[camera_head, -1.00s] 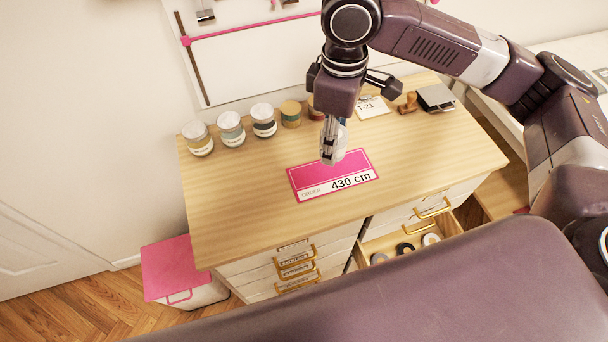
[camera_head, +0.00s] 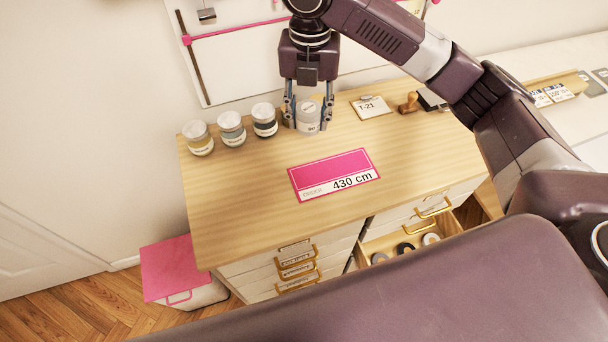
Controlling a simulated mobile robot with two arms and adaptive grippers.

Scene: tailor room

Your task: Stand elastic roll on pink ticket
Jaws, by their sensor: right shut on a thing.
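The pink ticket (camera_head: 330,168), with a white strip reading "430 cm", lies flat on the wooden counter; its top is bare. My right gripper (camera_head: 308,118) points down at the back of the counter, behind the ticket and slightly to its left in the picture. It is shut on a pale, labelled roll (camera_head: 308,116), which stands upright between the two fingers. I cannot tell whether its base touches the counter, or whether it is the elastic roll. My left gripper is not in view.
A T-21 card (camera_head: 371,107) and wooden stamp (camera_head: 408,102) lie at the back right. An open drawer (camera_head: 385,240) sticks out at the front. The counter around the ticket is clear.

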